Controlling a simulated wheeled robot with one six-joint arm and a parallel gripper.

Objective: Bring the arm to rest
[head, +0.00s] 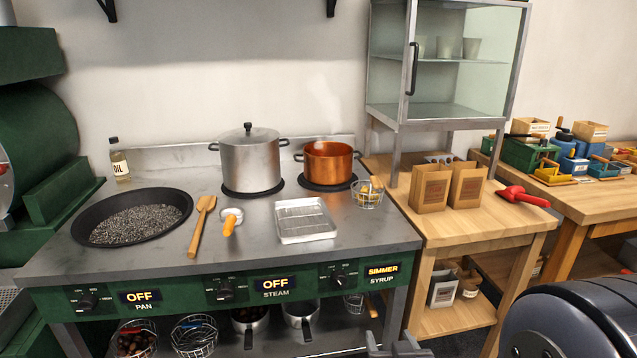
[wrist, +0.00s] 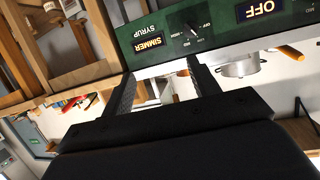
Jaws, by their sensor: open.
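My gripper (head: 391,343) shows at the bottom edge of the head view, in front of the stove counter and below its knob panel. In the wrist view my gripper (wrist: 160,76) has its two fingers spread apart with nothing between them. That view is turned over, and the green panel with the SIMMER and OFF displays lies beyond the fingertips. A dark rounded part of my own body fills the lower right of the head view. Most of my arm is hidden.
A wooden table (head: 480,226) with paper bags (head: 432,188) and a red scoop (head: 522,196) stands right.

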